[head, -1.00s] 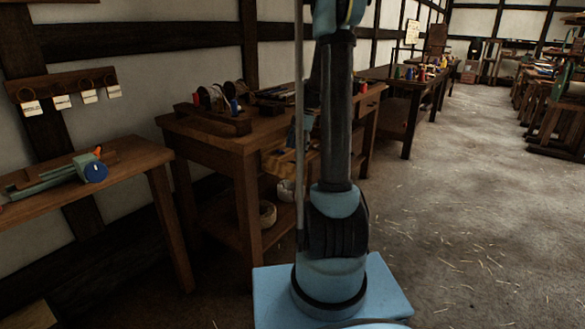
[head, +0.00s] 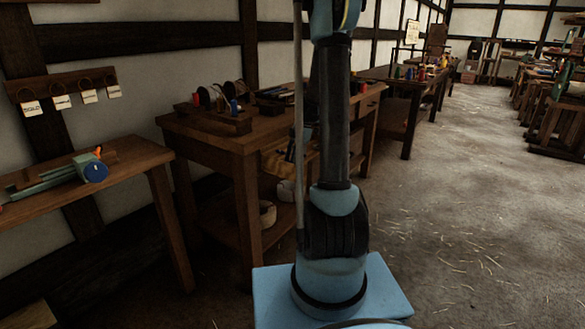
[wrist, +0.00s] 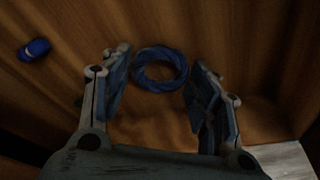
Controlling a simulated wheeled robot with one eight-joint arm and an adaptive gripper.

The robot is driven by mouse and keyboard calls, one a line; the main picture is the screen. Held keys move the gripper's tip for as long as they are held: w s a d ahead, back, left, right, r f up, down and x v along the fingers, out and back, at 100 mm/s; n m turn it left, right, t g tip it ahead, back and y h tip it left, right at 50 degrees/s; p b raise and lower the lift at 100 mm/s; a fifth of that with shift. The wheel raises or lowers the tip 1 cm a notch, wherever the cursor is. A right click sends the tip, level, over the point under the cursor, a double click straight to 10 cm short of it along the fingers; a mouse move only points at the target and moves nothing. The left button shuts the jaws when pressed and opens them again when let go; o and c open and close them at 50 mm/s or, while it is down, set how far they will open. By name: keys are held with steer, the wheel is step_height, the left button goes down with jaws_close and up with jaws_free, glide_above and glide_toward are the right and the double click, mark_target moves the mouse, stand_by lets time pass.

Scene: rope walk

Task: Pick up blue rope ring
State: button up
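The blue rope ring (wrist: 160,69) lies on a brown wooden surface in the wrist view, with its round opening facing the camera. My gripper (wrist: 158,78) is open, one finger on each side of the picture, and the ring shows between the fingertips and slightly beyond them. A gap shows between the ring and each finger; I cannot tell the height of the fingertips above the wood. In the head view my arm hides much of the bench area, and I cannot make out the ring there.
A small blue object (wrist: 34,50) lies on the wood at the left of the wrist view. In the head view, a workbench (head: 205,131) carries a rack of spools (head: 216,119). A side table (head: 128,164) holds a green tool (head: 55,179).

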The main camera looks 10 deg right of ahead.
stand_by(0.3)
step_height(320, 180, up, 18)
stand_by(0.6)
steer(key=shift+r, duration=0.1)
stand_by(1.2)
